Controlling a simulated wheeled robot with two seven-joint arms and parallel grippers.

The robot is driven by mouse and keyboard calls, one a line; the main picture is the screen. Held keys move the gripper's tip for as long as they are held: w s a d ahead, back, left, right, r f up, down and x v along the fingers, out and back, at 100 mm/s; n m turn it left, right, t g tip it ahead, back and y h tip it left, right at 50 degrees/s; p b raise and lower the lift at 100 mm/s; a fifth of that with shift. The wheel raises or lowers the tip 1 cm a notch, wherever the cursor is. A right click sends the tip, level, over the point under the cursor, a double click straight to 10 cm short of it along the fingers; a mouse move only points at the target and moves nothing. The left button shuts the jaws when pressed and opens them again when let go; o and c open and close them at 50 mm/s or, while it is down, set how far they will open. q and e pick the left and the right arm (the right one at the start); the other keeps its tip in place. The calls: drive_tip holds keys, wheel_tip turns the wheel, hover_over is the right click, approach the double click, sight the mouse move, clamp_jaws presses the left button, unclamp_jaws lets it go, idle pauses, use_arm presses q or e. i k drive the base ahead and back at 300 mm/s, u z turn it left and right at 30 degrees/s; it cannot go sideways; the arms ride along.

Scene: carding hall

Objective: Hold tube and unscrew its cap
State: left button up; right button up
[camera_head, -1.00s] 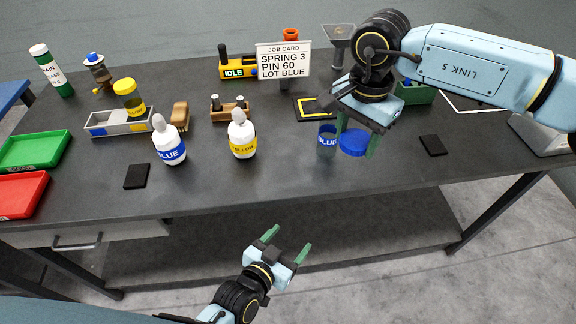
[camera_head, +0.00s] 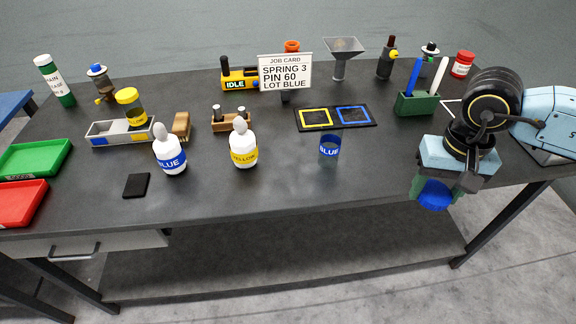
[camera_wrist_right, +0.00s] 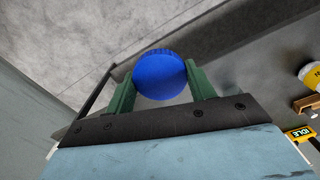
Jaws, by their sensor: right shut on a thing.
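My right gripper (camera_head: 434,186) is shut on a round blue cap (camera_head: 435,196) in the head view, near the table's front right edge. The right wrist view shows the cap (camera_wrist_right: 160,75) between the green fingers. A small tube labelled BLUE (camera_head: 329,149) stands upright on the table, left of the right gripper and apart from it. No cap sits on its top. My left gripper is not in view.
A dark mat with a yellow and a blue square (camera_head: 335,117) lies behind the tube. White BLUE (camera_head: 169,152) and YELLOW (camera_head: 243,150) bottles stand to its left. A green pen holder (camera_head: 417,103) stands behind the right gripper. The table front between is clear.

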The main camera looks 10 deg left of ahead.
sight(332, 128)
drive_tip(key=u, duration=0.55)
drive_tip(key=k, duration=1.2)
drive_tip(key=i, duration=0.55)
drive_tip(key=z, duration=0.6)
drive_tip(key=i, duration=1.05)
drive_tip(key=u, duration=0.8)
drive_tip(key=i, duration=0.35)
drive_tip(key=u, duration=0.35)
